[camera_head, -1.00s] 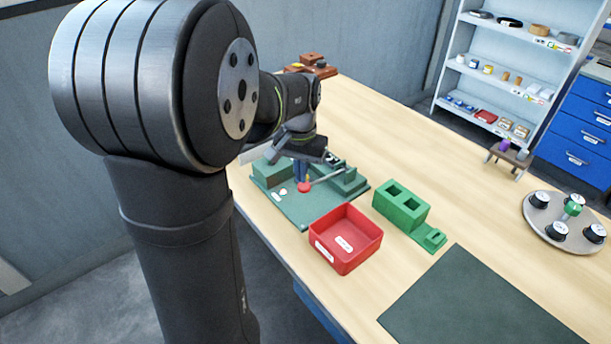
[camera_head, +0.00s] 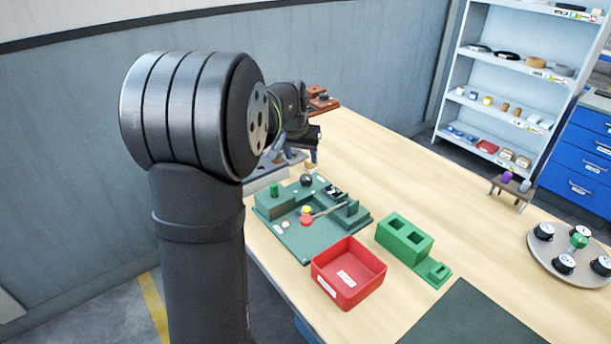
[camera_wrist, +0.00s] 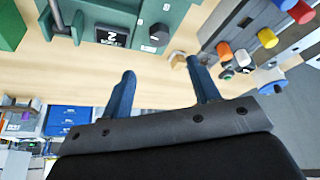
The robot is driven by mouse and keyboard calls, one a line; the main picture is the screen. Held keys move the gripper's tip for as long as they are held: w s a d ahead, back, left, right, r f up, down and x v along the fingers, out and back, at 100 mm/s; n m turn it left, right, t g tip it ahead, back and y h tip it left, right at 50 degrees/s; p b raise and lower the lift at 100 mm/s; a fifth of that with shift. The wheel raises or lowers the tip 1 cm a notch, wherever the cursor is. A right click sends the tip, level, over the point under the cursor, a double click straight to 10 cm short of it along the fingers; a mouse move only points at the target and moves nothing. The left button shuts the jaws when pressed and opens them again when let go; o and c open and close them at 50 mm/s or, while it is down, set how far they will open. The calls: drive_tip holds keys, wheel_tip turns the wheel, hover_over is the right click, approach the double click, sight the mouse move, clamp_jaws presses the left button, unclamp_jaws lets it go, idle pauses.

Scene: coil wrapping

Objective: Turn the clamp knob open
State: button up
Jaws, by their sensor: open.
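The green fixture (camera_head: 300,242) lies on the bench, with a green cylinder (camera_head: 274,188) on its left block. A black round knob (camera_head: 307,180) is at its back, and a red disc (camera_head: 306,220) lies by a grey rod with a yellow piece (camera_head: 306,210) behind it. Which part is the clamp knob I cannot tell for sure. In the wrist view a dark knob (camera_wrist: 158,34) sits on the green fixture, beyond the fingers. My gripper (camera_wrist: 160,75) has its two blue fingers apart with nothing between them. In the head view my gripper (camera_head: 298,155) is behind the fixture.
A red tray (camera_head: 348,275) and a green two-hole block (camera_head: 404,238) stand right of the fixture. A round plate with spools (camera_head: 545,258) is farther right. Coloured handles, including a yellow one (camera_wrist: 267,38), stand near the right finger.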

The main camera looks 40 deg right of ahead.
sight(306, 177)
drive_tip(key=x, duration=1.1)
drive_tip(key=shift+f, duration=0.15)
drive_tip(key=c, duration=1)
